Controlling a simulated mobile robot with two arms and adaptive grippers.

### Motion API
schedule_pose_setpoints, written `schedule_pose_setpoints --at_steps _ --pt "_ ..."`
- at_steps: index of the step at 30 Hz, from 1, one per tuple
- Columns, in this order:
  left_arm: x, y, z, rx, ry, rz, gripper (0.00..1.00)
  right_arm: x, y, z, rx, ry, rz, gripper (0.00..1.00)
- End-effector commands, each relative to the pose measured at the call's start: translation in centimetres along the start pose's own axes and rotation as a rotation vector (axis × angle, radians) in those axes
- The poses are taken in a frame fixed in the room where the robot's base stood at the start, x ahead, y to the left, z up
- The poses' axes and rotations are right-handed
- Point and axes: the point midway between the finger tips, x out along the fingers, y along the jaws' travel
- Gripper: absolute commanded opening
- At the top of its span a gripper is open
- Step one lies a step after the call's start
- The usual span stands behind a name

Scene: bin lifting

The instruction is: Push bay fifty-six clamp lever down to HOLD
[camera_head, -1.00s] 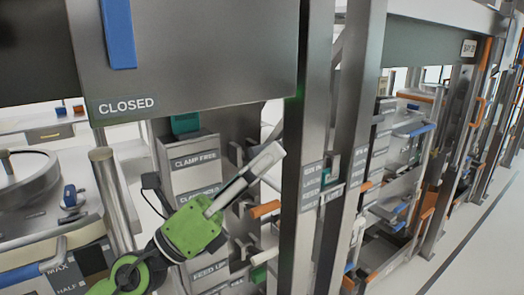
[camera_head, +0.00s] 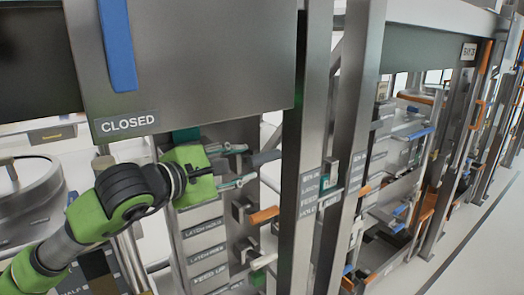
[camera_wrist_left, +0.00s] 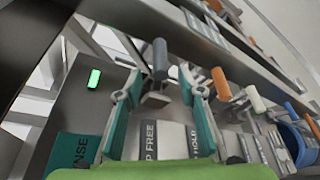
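The clamp lever, with a dark grey handle (camera_head: 265,158), sticks out from the top of the grey lever panel. It also shows in the left wrist view (camera_wrist_left: 160,58), raised beside the partly hidden labels reading "P FREE" and "HOLD" (camera_wrist_left: 195,140). My left gripper (camera_head: 246,166) is open, with one finger above and one below the lever's level in the head view. In the left wrist view its teal fingers (camera_wrist_left: 160,82) stand either side of the grey handle. Contact cannot be told. The gripper body hides the clamp labels in the head view. My right gripper is not in view.
An orange lever (camera_head: 264,215) and a white lever (camera_head: 264,261) stick out lower on the panel. A steel post (camera_head: 305,120) rises just right of the levers. A "CLOSED" plate (camera_head: 127,124) hangs above my arm. A green light (camera_wrist_left: 94,78) is lit.

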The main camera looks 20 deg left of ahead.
Motion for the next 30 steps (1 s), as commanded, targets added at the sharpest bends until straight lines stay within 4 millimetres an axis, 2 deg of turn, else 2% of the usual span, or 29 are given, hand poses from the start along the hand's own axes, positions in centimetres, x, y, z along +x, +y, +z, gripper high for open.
schedule_pose_setpoints --at_steps 1,6,12,17,24,25,29,30 --pt "1.1 0.5 0.3 -0.006 -0.002 -0.002 0.36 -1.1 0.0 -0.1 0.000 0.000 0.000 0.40" --pt "4.5 0.3 0.3 -0.006 -0.002 -0.003 0.36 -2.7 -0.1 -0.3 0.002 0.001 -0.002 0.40" --pt "7.2 0.2 0.2 -0.003 -0.002 -0.002 0.36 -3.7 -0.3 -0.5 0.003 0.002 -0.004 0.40" --pt "8.0 0.0 0.1 -0.002 -0.002 -0.001 0.36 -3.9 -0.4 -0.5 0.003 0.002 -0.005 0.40" --pt "8.1 -0.1 0.0 -0.001 -0.002 -0.001 0.36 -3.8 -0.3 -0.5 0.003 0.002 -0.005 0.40" --pt "8.1 -0.1 0.0 -0.001 -0.002 -0.001 0.33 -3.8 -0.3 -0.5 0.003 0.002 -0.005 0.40" --pt "8.1 -0.1 0.0 -0.002 -0.002 -0.001 0.00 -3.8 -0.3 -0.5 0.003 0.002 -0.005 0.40" --pt "8.1 -0.1 0.0 -0.002 -0.002 -0.001 0.00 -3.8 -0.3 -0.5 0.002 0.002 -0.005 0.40"
